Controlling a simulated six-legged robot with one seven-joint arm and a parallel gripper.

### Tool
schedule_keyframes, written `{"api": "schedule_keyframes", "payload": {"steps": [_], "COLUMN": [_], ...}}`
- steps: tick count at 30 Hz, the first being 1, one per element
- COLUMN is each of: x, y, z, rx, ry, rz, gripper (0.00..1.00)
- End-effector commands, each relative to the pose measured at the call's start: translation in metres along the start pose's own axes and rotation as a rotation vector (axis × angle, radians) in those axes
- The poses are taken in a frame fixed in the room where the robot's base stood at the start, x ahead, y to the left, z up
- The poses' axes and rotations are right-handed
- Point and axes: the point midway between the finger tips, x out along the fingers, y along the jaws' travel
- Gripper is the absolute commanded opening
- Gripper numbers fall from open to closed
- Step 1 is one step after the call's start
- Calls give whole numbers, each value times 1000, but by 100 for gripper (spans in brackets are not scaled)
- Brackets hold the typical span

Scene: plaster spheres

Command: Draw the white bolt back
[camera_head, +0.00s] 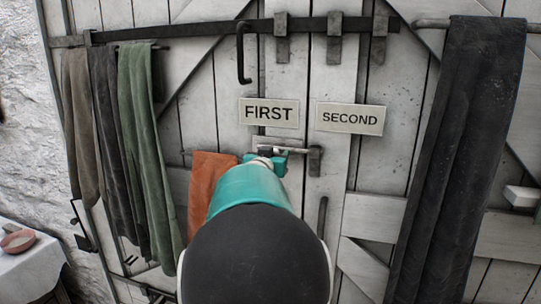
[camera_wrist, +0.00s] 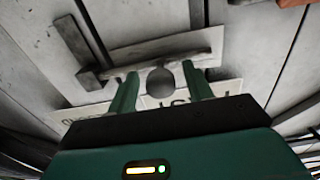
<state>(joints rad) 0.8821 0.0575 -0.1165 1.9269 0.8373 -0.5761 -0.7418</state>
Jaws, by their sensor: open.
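The bolt (camera_head: 298,150) is a pale, short horizontal bar on the plank door, below the two signs, with its right end at a dark bracket (camera_head: 315,160). In the wrist view the bolt (camera_wrist: 175,46) lies across the picture, with the bracket (camera_wrist: 76,42) at its left end. A round grey knob (camera_wrist: 161,80) shows between my fingers. My gripper (camera_head: 268,155) is at the bolt's left part; in the wrist view my gripper (camera_wrist: 160,70) is open, one finger on each side of the knob. I cannot tell whether either finger touches it.
The signs FIRST (camera_head: 268,113) and SECOND (camera_head: 350,118) are above the bolt. An orange cloth (camera_head: 210,175) hangs close left of my gripper. A green cloth (camera_head: 145,130) hangs farther left, a dark cloth (camera_head: 465,130) right. A dark hook (camera_head: 241,55) hangs above. A table (camera_head: 30,265) stands lower left.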

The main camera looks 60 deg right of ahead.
Motion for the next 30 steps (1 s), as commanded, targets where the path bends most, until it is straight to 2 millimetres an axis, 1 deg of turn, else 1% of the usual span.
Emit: {"api": "schedule_keyframes", "payload": {"steps": [3,5,9,11,14,17,20,25,27,30], "x": [0,0,0,-1,-1,-1,-1,-1,-1,-1], "y": [0,0,0,0,0,-6,-21,-54,-61,-66], "z": [0,0,0,0,0,0,0,0,0,0], "rx": [0,0,0,0,0,0,0,0,-1,0], "ry": [0,0,0,0,0,0,1,1,0,0], "rz": [0,0,0,0,0,-3,-7,-9,-6,-4], "gripper": [51,39,12,0,0,0,0,0,0,0]}}
